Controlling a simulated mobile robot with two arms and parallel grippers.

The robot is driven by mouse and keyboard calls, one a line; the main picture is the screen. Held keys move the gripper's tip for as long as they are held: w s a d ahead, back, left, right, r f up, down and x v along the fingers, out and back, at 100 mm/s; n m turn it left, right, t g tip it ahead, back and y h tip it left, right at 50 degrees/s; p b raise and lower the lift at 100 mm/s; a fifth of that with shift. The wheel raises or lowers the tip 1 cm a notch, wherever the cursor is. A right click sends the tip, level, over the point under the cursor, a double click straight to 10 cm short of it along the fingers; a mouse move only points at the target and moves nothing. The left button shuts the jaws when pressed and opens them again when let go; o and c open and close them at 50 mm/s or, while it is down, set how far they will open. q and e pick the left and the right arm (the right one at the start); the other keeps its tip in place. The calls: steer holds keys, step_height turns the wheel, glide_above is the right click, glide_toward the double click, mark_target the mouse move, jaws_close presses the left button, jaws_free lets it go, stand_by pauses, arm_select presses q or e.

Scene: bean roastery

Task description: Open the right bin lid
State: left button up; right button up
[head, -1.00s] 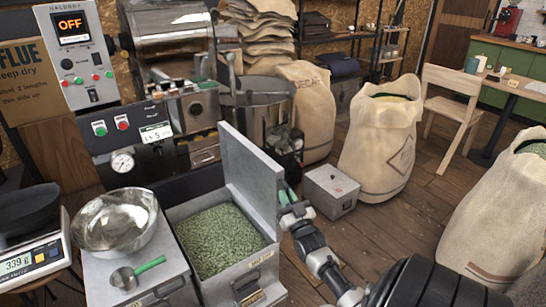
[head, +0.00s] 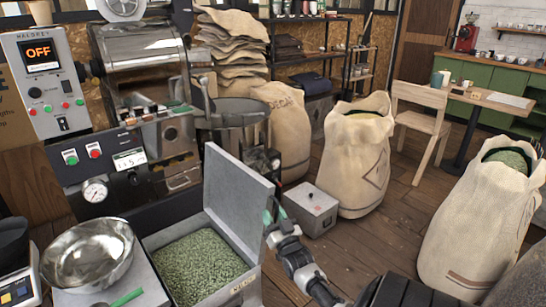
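The right bin (head: 257,284) is a grey metal box full of green beans (head: 198,262). Its lid (head: 238,195) is open and stands up steeply along the bin's right side, its inner face towards the beans. My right gripper (head: 268,216) has green fingertips and is at the outer, right side of the lid, close to its front edge. The lid hides part of the fingers, so I cannot tell whether they touch it or how far apart they are. My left gripper is not in view.
A steel bowl (head: 88,254) and a green-handled scoop (head: 126,298) rest on the neighbouring bin's top, left. A small grey box (head: 311,211) stands on the floor right of my gripper. Burlap sacks (head: 354,160) stand farther back. Open wooden floor (head: 390,242) lies at right.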

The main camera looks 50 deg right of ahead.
steer(key=v, duration=1.1)
steer(key=shift+w, duration=0.1)
stand_by(0.5)
